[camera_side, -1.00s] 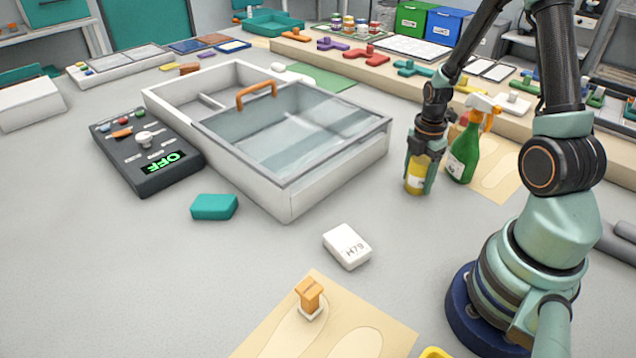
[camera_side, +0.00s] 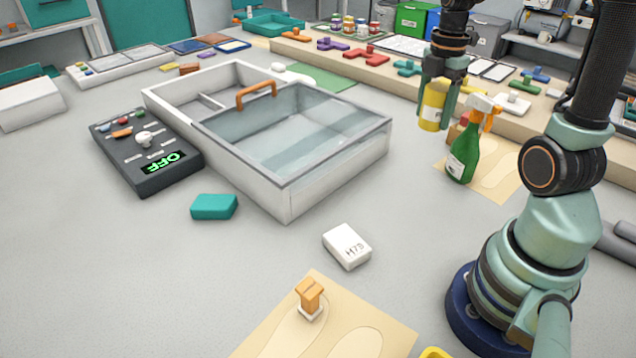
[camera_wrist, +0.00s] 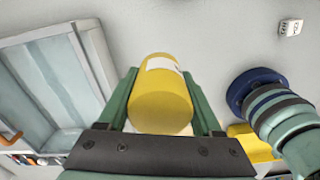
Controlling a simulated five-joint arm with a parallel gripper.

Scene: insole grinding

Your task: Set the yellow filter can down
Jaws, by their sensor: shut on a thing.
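The yellow filter can (camera_side: 432,106) has a pale label and is held upright between the fingers of my gripper (camera_side: 437,104). In the side view it is raised off the grey table, behind and left of the green spray bottle (camera_side: 465,150). In the wrist view the can (camera_wrist: 160,95) shows its yellow end between the two green fingers of my gripper (camera_wrist: 163,88). The finger contact is partly hidden by the can.
A white box with a glass lid (camera_side: 300,135) and orange handle stands left of the can. A white block (camera_side: 347,246), a teal block (camera_side: 214,207) and a dark control box (camera_side: 147,153) reading OFF lie nearby. Table between box and bottle is clear.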

